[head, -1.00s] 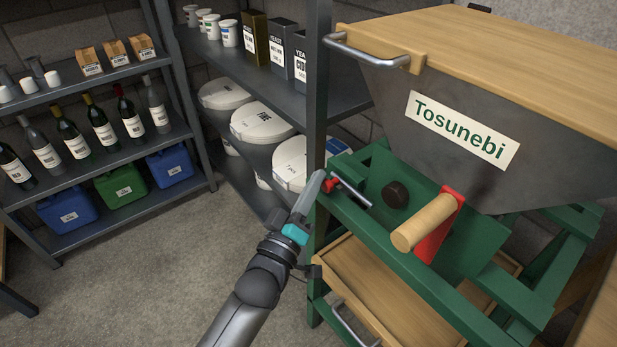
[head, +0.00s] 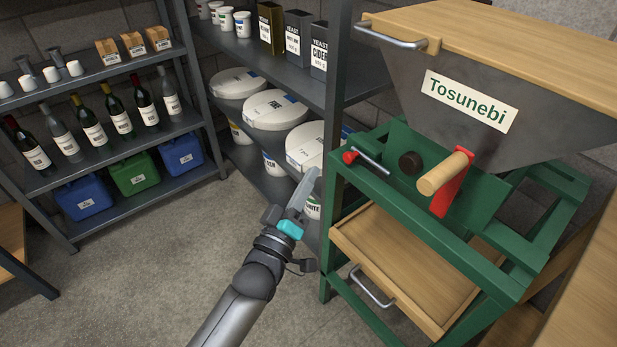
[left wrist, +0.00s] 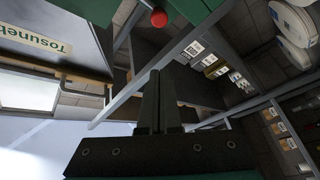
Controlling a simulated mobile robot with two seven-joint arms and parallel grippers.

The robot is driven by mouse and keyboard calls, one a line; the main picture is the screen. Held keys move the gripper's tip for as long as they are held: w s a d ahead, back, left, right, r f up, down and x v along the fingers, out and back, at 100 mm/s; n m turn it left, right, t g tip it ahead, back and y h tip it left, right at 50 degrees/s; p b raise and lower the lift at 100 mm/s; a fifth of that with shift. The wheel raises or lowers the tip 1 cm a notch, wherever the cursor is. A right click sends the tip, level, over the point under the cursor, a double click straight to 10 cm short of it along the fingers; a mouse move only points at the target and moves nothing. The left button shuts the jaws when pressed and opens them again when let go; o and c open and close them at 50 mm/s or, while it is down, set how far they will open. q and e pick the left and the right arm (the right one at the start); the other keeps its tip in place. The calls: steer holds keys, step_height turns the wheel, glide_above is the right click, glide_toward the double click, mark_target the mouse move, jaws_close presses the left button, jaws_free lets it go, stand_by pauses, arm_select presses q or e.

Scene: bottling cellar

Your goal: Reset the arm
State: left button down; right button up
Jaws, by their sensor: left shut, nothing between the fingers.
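My left gripper (head: 308,190) is shut and empty. In the head view it points up and away, in front of the lower shelves and just left of the green machine frame (head: 400,212). It is in the air and appears apart from the frame, though the exact gap is hard to judge. In the left wrist view its two fingers (left wrist: 158,100) lie together, with nothing between them. My right gripper is in neither view.
The Tosunebi hopper (head: 500,90) stands at right, with a wooden-handled red crank (head: 443,178), a red-knobbed lever (head: 350,157) and a wooden drawer (head: 395,265) below. Shelves with bottles (head: 120,118) and white tubs (head: 275,110) stand behind. The concrete floor (head: 160,265) at left is clear.

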arm_select(q)
steer(key=shift+w, duration=0.1)
stand_by(0.3)
steer(key=s+a+f+m+g+y, duration=0.1)
steer(key=s+a+f+g+y, duration=0.2)
steer(key=f, duration=0.8)
steer(key=s+a+f+m+g+y, duration=0.1)
steer(key=s+a+f+g, duration=0.3)
steer(key=f, duration=0.7)
steer(key=s+a+f+m+g+y, duration=0.15)
steer(key=s+a+f, duration=0.4)
steer(key=f, duration=0.55)
steer(key=s+a+f+m+g+y, duration=0.1)
steer(key=s+a+f, duration=0.3)
steer(key=s, duration=0.5)
steer(key=s+a+f+m+g+y, duration=0.1)
steer(key=s+a+f+g, duration=0.2)
steer(key=s, duration=0.5)
steer(key=s+a+f+m+g+y, duration=0.1)
steer(key=s+a+f+g+y, duration=0.1)
steer(key=s+a+f+g, duration=0.2)
steer(key=s+f, duration=0.3)
steer(key=s, duration=0.2)
steer(key=shift+s+a, duration=0.3)
steer(key=shift+a, duration=0.05)
